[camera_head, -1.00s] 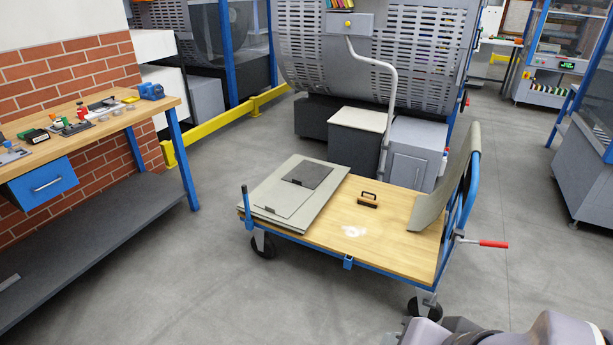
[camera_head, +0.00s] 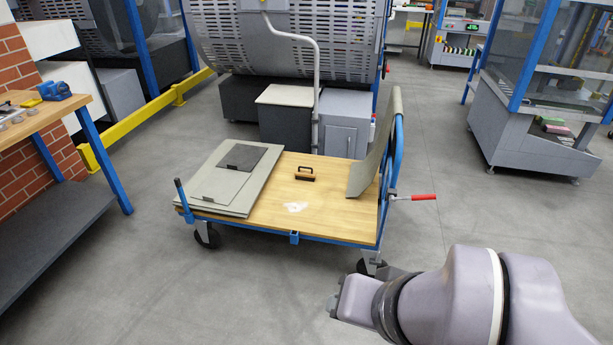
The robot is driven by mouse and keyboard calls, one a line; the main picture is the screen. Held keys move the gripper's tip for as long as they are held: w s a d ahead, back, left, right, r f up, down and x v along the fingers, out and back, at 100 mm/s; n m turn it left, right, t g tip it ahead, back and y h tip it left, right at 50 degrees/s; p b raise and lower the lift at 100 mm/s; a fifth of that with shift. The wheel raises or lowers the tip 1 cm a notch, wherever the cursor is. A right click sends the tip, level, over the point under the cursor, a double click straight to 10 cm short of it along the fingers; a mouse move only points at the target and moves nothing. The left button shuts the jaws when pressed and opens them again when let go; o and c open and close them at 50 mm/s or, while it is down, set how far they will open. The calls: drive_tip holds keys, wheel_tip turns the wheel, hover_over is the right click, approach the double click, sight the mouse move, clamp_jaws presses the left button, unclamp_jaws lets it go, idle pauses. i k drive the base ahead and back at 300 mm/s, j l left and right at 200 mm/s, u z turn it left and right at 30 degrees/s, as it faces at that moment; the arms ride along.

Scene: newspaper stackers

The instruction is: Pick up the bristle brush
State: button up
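The bristle brush (camera_head: 305,174) is small, with a wooden-brown body and a dark handle on top. It lies on the bare wooden deck of the blue-framed cart (camera_head: 335,219), between the grey boards and the upright grey panel. My arm reaches in from the lower right. Its end, where my gripper (camera_head: 342,303) seems to be, is in front of the cart's near right corner, well apart from the brush. The fingers are too small and unclear to tell whether they are open or shut.
Flat grey boards (camera_head: 228,184) cover the deck's left part. A bent grey panel (camera_head: 372,150) leans at the cart's right end, beside a red-gripped lever (camera_head: 422,197). A workbench (camera_head: 45,115) stands left, machines stand behind and right. Grey floor (camera_head: 200,300) is clear in front.

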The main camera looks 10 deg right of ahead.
sight(300, 174)
drive_tip(key=i+j+z, duration=0.15)
drive_tip(key=i+j, duration=0.2)
drive_tip(key=i+j+z, duration=0.15)
drive_tip(key=i+j, duration=0.2)
drive_tip(key=i+j+z, duration=0.2)
drive_tip(key=i+j, duration=0.2)
drive_tip(key=i+j+z, duration=0.15)
drive_tip(key=i+j, duration=0.2)
drive_tip(key=j, duration=0.15)
drive_tip(key=i+j+z, duration=0.15)
drive_tip(key=i+j, duration=0.15)
drive_tip(key=j, duration=0.2)
drive_tip(key=i+j+z, duration=0.2)
drive_tip(key=i+j, duration=0.2)
drive_tip(key=i+j+z, duration=0.2)
drive_tip(key=i+j, duration=0.2)
drive_tip(key=i+j+z, duration=0.2)
drive_tip(key=i+j, duration=0.15)
drive_tip(key=j, duration=0.3)
